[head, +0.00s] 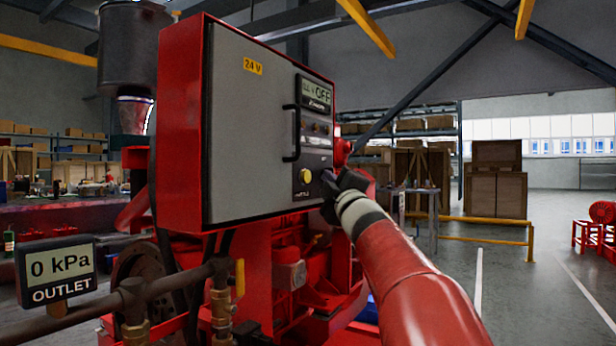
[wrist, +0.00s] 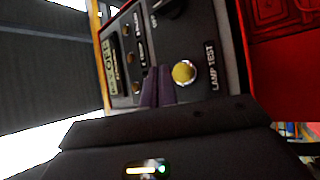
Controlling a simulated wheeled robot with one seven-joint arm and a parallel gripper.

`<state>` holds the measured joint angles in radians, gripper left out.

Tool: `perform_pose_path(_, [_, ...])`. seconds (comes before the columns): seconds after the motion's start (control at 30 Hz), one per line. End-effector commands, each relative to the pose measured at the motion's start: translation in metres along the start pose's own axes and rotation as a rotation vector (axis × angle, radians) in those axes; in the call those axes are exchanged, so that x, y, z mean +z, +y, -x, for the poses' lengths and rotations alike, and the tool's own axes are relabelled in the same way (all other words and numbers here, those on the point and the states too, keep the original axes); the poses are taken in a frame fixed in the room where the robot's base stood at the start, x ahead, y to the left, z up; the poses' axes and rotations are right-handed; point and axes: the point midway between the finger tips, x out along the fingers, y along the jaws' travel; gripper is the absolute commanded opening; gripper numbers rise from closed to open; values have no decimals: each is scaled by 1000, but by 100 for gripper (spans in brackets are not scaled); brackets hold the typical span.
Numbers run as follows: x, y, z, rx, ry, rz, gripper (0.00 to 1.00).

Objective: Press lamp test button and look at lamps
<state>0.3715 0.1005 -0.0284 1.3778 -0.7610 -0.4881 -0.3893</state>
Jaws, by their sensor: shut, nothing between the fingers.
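A yellow round button (head: 305,176) sits low on the dark panel of the red-and-grey cabinet. The wrist view shows the same button (wrist: 184,73) with the label LAMP TEST beside it. My gripper (head: 331,184) is in front of the panel, right of the button. In the wrist view, its dark fingers (wrist: 158,78) are shut and empty, just left of the button. I cannot tell whether they touch the panel. The small lamps (head: 318,128) sit in a row above the button and look dull; they also show in the wrist view (wrist: 131,58).
The cabinet door (head: 250,130) has a black handle (head: 291,133) and a 24 V label. A display (head: 316,93) above the lamps reads OFF. Pipes and an OUTLET gauge (head: 58,272) reading 0 kPa stand at lower left. Open floor lies to the right.

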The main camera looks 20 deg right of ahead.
Motion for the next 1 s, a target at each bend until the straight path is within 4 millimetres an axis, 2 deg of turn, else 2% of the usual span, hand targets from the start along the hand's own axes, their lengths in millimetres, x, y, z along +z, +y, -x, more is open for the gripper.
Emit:
perform_pose_path(0.33, [15, 14, 20, 0, -1, -1, 0])
perform_pose_path(1.0, [15, 15, 20, 0, 0, -1, 0])
